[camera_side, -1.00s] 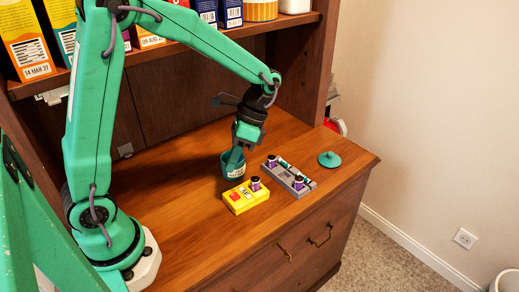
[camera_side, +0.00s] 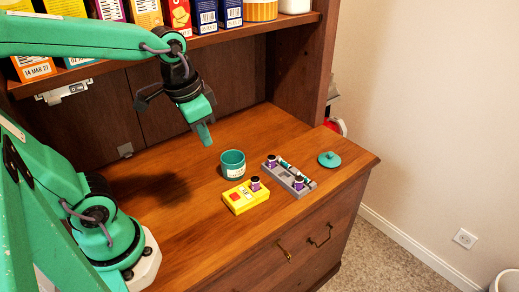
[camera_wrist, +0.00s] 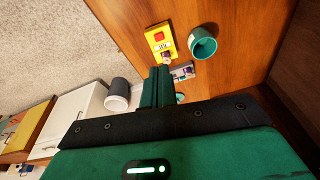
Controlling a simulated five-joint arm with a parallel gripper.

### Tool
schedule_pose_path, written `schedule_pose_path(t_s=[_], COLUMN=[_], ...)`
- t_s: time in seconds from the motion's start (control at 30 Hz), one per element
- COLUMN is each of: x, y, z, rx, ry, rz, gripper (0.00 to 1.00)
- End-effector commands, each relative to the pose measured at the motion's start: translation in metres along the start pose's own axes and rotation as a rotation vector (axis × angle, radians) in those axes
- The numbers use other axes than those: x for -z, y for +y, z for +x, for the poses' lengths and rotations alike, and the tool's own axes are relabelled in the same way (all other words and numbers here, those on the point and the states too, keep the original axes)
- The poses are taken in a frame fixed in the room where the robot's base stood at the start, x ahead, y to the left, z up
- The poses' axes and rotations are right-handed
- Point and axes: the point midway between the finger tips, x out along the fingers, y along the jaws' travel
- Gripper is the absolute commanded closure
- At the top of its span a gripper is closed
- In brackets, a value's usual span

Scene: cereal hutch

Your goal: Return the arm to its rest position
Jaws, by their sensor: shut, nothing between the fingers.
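My gripper (camera_side: 205,134) is shut and empty. It hangs in the air above the wooden hutch top (camera_side: 180,200), up and to the left of the teal cup (camera_side: 233,166), and touches nothing. In the wrist view my shut green fingers (camera_wrist: 158,87) show in the middle, with the cup (camera_wrist: 202,43) to their upper right. My upper arm is raised and reaches in from the left in the side view.
A yellow box (camera_side: 245,197) with a small dark-topped jar stands in front of the cup. A grey tray (camera_side: 290,177) holding small items is to its right, and a teal lid (camera_side: 329,159) lies farther right. Cereal boxes (camera_side: 145,12) fill the shelf above.

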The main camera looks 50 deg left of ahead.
Motion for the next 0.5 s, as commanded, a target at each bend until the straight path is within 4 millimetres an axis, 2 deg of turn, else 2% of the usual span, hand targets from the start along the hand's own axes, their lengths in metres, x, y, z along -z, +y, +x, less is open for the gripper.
schedule_pose_path(t_s=[0.2, 0.5], x=[-0.013, -0.021], y=[0.001, 0.001], z=[-0.015, -0.023], rx=[0.019, 0.025], ry=[0.155, 0.263], rz=[-0.094, -0.162], gripper=[1.0, 1.0])
